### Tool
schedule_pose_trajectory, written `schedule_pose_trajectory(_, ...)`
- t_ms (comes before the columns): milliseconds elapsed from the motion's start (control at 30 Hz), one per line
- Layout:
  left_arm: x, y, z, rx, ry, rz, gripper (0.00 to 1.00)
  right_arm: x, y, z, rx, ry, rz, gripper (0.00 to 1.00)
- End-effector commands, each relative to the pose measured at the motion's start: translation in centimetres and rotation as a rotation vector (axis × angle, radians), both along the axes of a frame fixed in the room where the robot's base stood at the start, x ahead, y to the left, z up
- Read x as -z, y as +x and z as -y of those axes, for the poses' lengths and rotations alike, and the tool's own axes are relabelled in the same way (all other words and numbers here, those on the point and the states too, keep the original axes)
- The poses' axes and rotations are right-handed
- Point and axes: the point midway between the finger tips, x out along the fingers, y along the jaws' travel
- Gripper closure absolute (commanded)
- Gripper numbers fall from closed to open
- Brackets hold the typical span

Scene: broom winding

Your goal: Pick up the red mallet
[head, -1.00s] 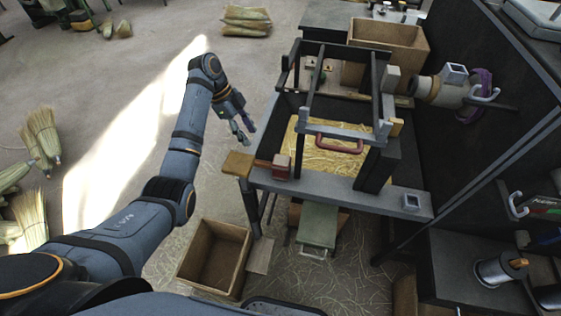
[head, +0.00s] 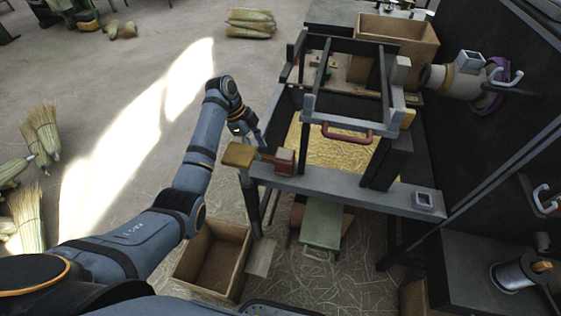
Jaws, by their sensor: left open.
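The red mallet (head: 284,161) lies on the front rail of the dark workbench frame, near its left corner. Its red block head faces right and a short brown handle runs left from it. A tan wooden block (head: 238,155) sits at the corner, at the handle's left end; I cannot tell whether it is part of the mallet. My left gripper (head: 257,141) is open, fingers pointing down, just behind the handle in the picture. Its fingertips are partly hidden and I cannot tell if they touch anything. My right gripper is out of view.
The dark frame holds a straw-filled bed (head: 340,152) and a red handle (head: 347,133). An open wooden box (head: 213,258) stands on the floor below the left corner. Upright posts rise behind the mallet. Brooms (head: 42,130) lie far left; the floor between is clear.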

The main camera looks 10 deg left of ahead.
Motion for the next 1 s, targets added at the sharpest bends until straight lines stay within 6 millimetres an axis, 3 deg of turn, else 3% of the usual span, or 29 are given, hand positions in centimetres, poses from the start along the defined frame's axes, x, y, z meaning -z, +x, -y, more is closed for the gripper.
schedule_pose_trajectory(133, 0.7, -0.1, 0.6, 0.001, -0.002, -0.002, 0.57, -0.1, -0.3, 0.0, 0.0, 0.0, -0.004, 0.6)
schedule_pose_trajectory(400, 4.2, -0.1, 2.8, 0.001, 0.0, -0.002, 0.57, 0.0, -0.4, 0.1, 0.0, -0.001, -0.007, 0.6)
schedule_pose_trajectory(667, 4.4, -0.1, 2.9, 0.0, 0.001, 0.001, 0.58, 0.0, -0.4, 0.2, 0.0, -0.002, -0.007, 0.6)
schedule_pose_trajectory(900, 4.4, -0.1, 2.8, 0.0, 0.001, 0.001, 0.91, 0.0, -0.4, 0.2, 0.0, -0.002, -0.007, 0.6)
schedule_pose_trajectory(1000, 4.4, -0.1, 2.8, 0.0, 0.001, 0.001, 1.0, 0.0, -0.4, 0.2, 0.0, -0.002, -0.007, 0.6)
